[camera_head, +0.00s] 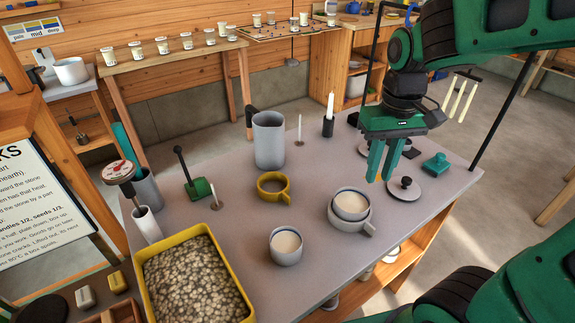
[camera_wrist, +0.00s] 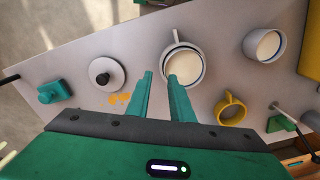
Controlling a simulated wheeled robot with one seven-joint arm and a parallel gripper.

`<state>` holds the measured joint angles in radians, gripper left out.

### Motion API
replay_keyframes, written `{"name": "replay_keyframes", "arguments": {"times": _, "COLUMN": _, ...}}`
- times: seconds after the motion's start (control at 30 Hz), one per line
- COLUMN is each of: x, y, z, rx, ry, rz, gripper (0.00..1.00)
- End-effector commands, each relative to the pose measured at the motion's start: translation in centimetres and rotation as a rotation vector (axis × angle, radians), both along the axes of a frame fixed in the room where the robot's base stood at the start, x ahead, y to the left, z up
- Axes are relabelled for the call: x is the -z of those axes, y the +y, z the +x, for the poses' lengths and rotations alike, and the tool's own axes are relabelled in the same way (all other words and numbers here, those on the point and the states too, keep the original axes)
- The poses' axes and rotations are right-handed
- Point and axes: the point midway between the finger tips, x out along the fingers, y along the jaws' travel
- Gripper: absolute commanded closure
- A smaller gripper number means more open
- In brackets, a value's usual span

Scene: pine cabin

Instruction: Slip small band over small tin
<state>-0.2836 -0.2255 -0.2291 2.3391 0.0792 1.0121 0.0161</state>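A yellow ring with a side handle, which looks like the small band (camera_head: 272,194), lies on the grey table; it shows in the wrist view (camera_wrist: 221,107). A pale grey tin with cream filling, apparently the small tin (camera_head: 285,255), stands apart in front of it; it shows in the wrist view (camera_wrist: 264,45). Another cream-filled tin (camera_head: 350,204) sits inside a grey handled ring (camera_head: 348,224), right of the yellow one. My gripper (camera_head: 380,178) is above the table's right part, away from both bands. Its two teal fingers (camera_wrist: 160,78) are apart with nothing between them.
A yellow tray of seeds or pebbles (camera_head: 152,308) fills the front left. A tall grey jug (camera_head: 268,140) and a candle in a dark holder (camera_head: 328,118) stand behind. A round lid with a black knob (camera_head: 404,190) lies near my gripper. The table between the tins is clear.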

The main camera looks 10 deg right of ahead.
Motion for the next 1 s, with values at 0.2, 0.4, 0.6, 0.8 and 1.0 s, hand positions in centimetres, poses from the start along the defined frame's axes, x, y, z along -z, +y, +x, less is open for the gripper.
{"name": "replay_keyframes", "arguments": {"times": 0.2, "x": 0.4, "y": 7.4, "z": 3.9, "rx": -0.205, "ry": 0.0, "rz": -0.004, "gripper": 0.8}}
{"name": "replay_keyframes", "arguments": {"times": 0.4, "x": 1.0, "y": 14.1, "z": 5.8, "rx": -0.368, "ry": -0.002, "rz": -0.007, "gripper": 0.8}}
{"name": "replay_keyframes", "arguments": {"times": 0.6, "x": 1.5, "y": 18.3, "z": 6.3, "rx": -0.462, "ry": -0.006, "rz": -0.007, "gripper": 0.8}}
{"name": "replay_keyframes", "arguments": {"times": 0.8, "x": 1.8, "y": 19.3, "z": 6.4, "rx": -0.485, "ry": -0.006, "rz": -0.008, "gripper": 0.8}}
{"name": "replay_keyframes", "arguments": {"times": 1.0, "x": 2.9, "y": 19.2, "z": 6.4, "rx": -0.483, "ry": -0.005, "rz": -0.008, "gripper": 0.8}}
